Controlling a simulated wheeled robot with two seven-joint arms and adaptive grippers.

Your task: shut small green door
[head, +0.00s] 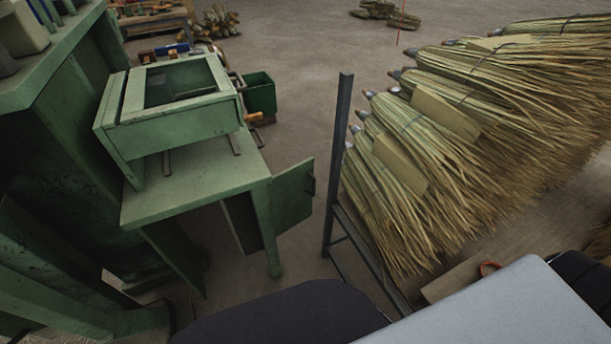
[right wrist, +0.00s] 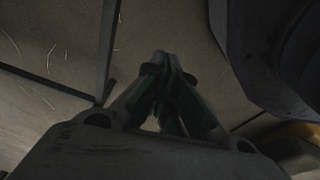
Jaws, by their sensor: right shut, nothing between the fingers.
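The small green door (head: 292,196) hangs at the right side of the green bench (head: 195,182) in the head view. It stands swung open, out to the right of the bench leg, with a dark handle on its outer edge. A dark opening shows beside it under the bench top. My right gripper (right wrist: 166,62) shows only in the right wrist view. Its fingers are together and empty, pointing over the bare floor. I cannot make out the door in that view. My left gripper is not in view.
A dark metal rack post (head: 338,150) stands just right of the door, with a narrow gap between. Brooms (head: 440,160) lean beyond it. A green bin (head: 260,95) stands behind the bench. Concrete floor (head: 290,60) is clear farther back.

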